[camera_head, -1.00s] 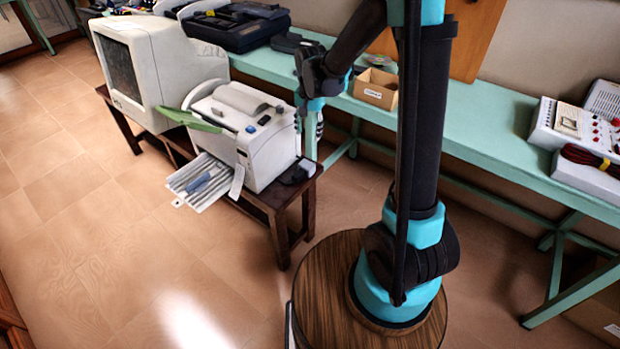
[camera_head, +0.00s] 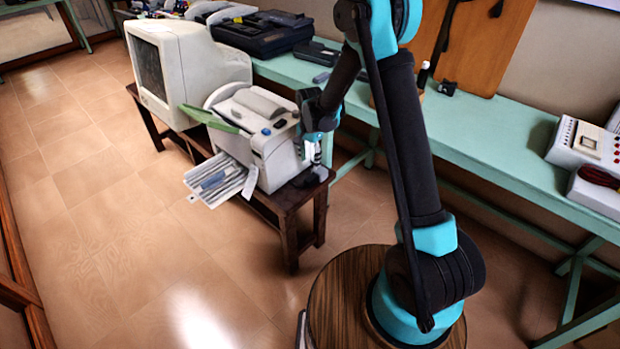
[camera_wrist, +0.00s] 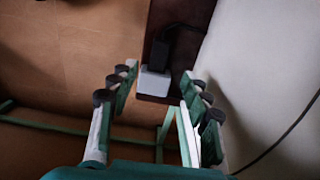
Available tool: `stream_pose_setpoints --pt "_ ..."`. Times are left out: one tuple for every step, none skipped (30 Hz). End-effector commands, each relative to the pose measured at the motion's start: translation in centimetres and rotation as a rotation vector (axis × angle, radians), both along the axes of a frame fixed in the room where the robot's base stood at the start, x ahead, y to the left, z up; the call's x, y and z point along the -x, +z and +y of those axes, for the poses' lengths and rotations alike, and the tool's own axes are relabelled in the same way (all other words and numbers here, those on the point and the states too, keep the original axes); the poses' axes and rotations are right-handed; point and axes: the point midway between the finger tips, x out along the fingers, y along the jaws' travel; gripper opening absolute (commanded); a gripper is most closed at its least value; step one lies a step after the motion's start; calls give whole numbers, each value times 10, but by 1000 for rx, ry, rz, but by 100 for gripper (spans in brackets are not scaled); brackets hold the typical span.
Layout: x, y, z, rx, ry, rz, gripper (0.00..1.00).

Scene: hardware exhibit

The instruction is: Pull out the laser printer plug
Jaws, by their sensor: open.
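The laser printer (camera_head: 255,118) is a white machine on the dark wooden bench; its pale side fills the right of the wrist view (camera_wrist: 255,70). A black plug (camera_wrist: 165,47) sits at a small white-grey block (camera_wrist: 153,83) on the bench end beside the printer. They appear joined, but the dark picture hides the exact seam. My gripper (camera_wrist: 158,79) is open, with its fingers to the left and right of the block and nothing visibly gripped. In the head view my gripper (camera_head: 314,150) hangs just right of the printer, above the bench corner.
A CRT monitor (camera_head: 165,70) stands left of the printer. A paper tray (camera_head: 217,180) juts from the printer's front. The long green table (camera_head: 490,120) runs behind. A dark cable (camera_wrist: 285,135) hangs at the lower right in the wrist view. Open tiled floor lies in front.

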Motion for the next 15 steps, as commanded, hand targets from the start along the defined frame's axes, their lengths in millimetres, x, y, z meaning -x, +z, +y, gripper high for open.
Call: stream_pose_setpoints --pt "0 -11 0 0 0 0 48" --pt "0 -16 0 0 0 0 48" --pt "0 -24 0 0 0 0 48" --pt "0 -30 0 0 0 0 48" --pt "0 -35 0 0 0 0 48" --pt "0 -43 0 0 0 0 48" --pt "0 -48 0 0 0 0 48" --pt "0 -53 0 0 0 0 48" --pt "0 -60 0 0 0 0 48" --pt "0 -64 0 0 0 0 48" --pt "0 -69 0 0 0 0 48" --pt "0 -74 0 0 0 0 48" --pt "0 -78 0 0 0 0 48" --pt "0 -81 0 0 1 0 48" --pt "0 -85 0 0 1 0 48"
